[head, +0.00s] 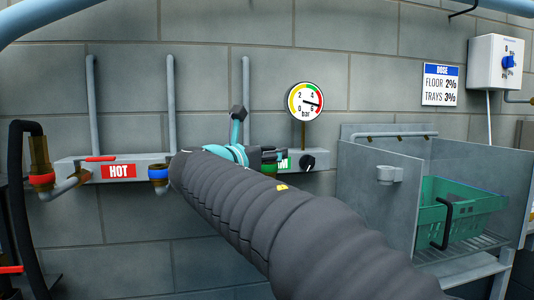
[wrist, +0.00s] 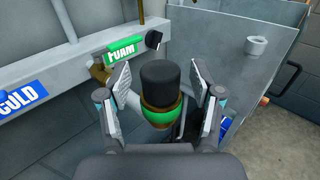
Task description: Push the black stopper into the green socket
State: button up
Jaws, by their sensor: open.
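In the wrist view the black stopper (wrist: 159,75) stands upright at the top of the green socket (wrist: 160,117), a brass collar with a green band. How deep it sits is not clear. My gripper (wrist: 160,70) is open, with one finger on each side of the stopper and a visible gap on both sides. In the head view my arm covers the stopper and socket, and only part of my gripper (head: 270,155) shows beyond it.
A rail carries a green FOAM label (wrist: 122,50) and a black knob (wrist: 153,39) behind the socket. The blue socket (head: 158,173) and red socket (head: 41,178) are to the left. A grey sink (head: 375,205) with a green crate (head: 465,225) stands at right.

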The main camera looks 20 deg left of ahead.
jog(key=v, duration=1.1)
jog(key=shift+s, duration=0.4)
